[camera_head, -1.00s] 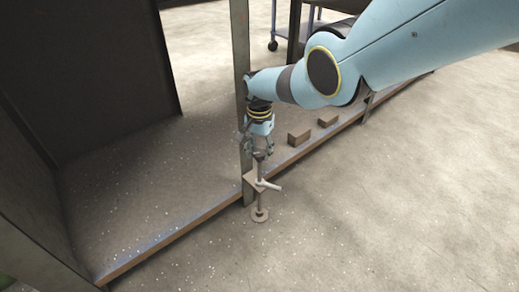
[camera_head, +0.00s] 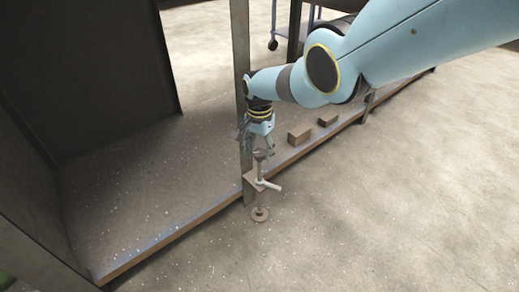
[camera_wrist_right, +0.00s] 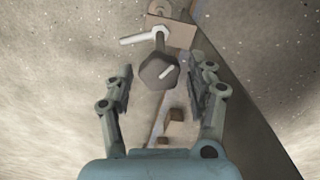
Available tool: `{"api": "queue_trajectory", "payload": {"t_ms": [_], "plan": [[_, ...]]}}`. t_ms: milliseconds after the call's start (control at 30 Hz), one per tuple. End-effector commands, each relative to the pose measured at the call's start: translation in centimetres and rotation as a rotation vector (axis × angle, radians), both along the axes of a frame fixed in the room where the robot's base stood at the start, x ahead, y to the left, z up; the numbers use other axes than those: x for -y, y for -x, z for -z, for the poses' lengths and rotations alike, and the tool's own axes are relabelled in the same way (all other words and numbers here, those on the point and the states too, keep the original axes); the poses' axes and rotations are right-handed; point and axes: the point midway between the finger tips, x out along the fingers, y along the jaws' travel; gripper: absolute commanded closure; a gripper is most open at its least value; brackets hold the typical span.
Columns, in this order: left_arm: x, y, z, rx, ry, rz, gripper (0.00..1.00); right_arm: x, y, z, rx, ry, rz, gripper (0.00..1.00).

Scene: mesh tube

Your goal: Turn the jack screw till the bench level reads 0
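The jack screw (camera_head: 260,196) stands upright through a small bracket (camera_head: 249,179) at the bench's front edge, beside a post. Its round foot (camera_head: 261,214) is on the floor. A pale bar handle (camera_head: 270,185) sticks out sideways at the bracket. My right gripper (camera_head: 257,145) is over the head, pointing down. In the right wrist view its fingers (camera_wrist_right: 164,85) are spread, with gaps on both sides of the head. My left gripper is out of view. I cannot make out the bench level or its reading.
Two brown blocks (camera_head: 299,136) (camera_head: 327,119) sit on the low bench shelf (camera_head: 150,200), right of the post. The metal post (camera_head: 241,60) rises close beside my right gripper. Dark panels stand at the left. The floor (camera_head: 400,200) in front is clear.

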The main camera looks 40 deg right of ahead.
Motion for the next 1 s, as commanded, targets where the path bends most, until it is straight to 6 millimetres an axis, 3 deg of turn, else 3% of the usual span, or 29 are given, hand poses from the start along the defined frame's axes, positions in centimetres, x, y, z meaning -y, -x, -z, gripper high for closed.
{"api": "queue_trajectory", "payload": {"t_ms": [367, 533, 700, 1000], "plan": [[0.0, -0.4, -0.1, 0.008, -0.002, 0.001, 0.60, 0.0, 0.0, -0.2, 0.000, 0.000, 0.000, 0.38], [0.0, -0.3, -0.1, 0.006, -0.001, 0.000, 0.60, 0.1, -0.2, -1.2, 0.003, 0.001, 0.000, 0.38], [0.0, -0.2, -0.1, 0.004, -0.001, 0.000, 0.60, 0.0, 0.0, -3.1, 0.003, 0.001, -0.001, 0.38], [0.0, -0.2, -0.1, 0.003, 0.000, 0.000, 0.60, 0.1, -0.1, -9.1, 0.004, 0.002, -0.001, 0.38]]}}
